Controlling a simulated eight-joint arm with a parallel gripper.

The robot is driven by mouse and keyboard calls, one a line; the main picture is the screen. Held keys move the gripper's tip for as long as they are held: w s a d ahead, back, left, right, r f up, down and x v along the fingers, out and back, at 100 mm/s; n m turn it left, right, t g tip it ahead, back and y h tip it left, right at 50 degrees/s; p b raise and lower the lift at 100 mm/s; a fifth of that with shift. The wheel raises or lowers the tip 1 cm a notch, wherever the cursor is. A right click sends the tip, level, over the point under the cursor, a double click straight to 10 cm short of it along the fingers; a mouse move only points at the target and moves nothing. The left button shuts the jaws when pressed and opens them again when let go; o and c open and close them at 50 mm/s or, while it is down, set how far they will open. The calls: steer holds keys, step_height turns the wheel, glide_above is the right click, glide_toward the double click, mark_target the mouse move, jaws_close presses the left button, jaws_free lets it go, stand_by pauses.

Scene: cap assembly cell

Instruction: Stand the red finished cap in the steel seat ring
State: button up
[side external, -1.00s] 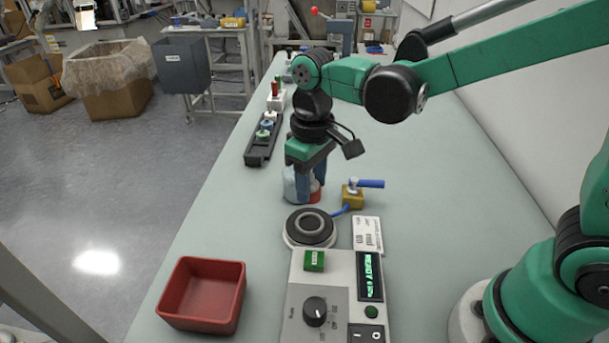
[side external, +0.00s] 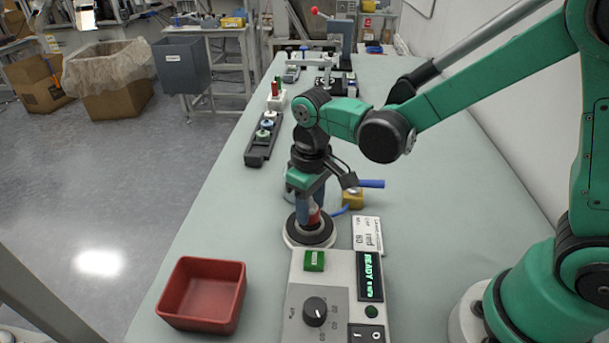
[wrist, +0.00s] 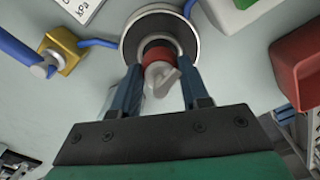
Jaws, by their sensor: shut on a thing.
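The red finished cap (side external: 314,216) is between the fingertips of my gripper (side external: 307,222). In the wrist view the cap (wrist: 158,56) shows as a red band with a pale grey part on the camera side, and the two blue fingers (wrist: 158,80) close on its sides. The cap is over the middle of the round seat with a steel rim and black ring (wrist: 190,38), which also shows in the side view (side external: 325,237). The cap looks roughly upright. Its lower edge is hidden, so I cannot tell whether it touches the seat.
A control box (side external: 335,300) with a display reading READY stands in front of the seat. A yellow block with a blue lever (side external: 352,199) is close on the right. A red bin (side external: 203,294) is front left.

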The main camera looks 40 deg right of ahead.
steer(key=shift+f, duration=0.35)
stand_by(0.3)
steer(key=shift+f, duration=0.2)
steer(key=shift+f, duration=0.1)
stand_by(0.6)
steer(key=o, duration=0.9)
steer(key=shift+r, duration=3.5)
